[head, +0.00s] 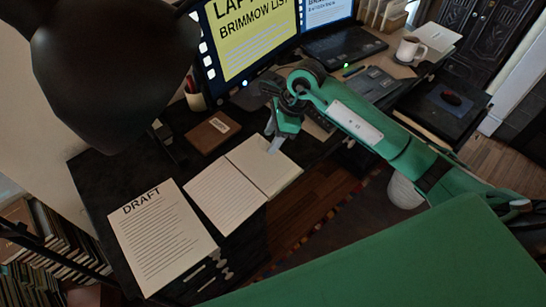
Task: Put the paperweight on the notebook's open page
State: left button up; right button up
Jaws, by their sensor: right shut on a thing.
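The open notebook (225,190) lies on the dark desk, its left page lined and its right page (262,170) paler. My right gripper (274,140) points down over the far part of the right page. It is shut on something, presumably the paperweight. Only a small pale blue-grey patch shows at the fingertips, so the paperweight's shape is not clear. I cannot tell whether it touches the page. My left gripper is not in view.
A DRAFT sheet (160,238) lies left of the notebook. A brown box (212,132) sits behind it. A large black lamp (105,65) hangs at upper left. A monitor (250,45), a laptop (345,45) and a mug (408,49) stand farther back.

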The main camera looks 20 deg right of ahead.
send_over(268, 168)
jog(key=d, duration=0.2)
jog(key=f, duration=0.5)
jog(key=shift+s+a+f+p, duration=0.1)
jog(key=shift+a+f+p, duration=0.15)
jog(key=shift+p, duration=0.1)
jog(key=shift+f, duration=0.55)
notch_tip(268, 168, down, 4)
jog(key=shift+f+p, duration=0.1)
jog(key=shift+p, duration=0.25)
jog(key=shift+f, duration=0.1)
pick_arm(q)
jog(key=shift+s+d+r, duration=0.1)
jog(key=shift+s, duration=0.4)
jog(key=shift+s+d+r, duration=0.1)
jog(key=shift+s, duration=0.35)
pick_arm(e)
jog(key=o, duration=1.1)
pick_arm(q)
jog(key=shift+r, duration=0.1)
pick_arm(e)
jog(key=shift+o, duration=0.2)
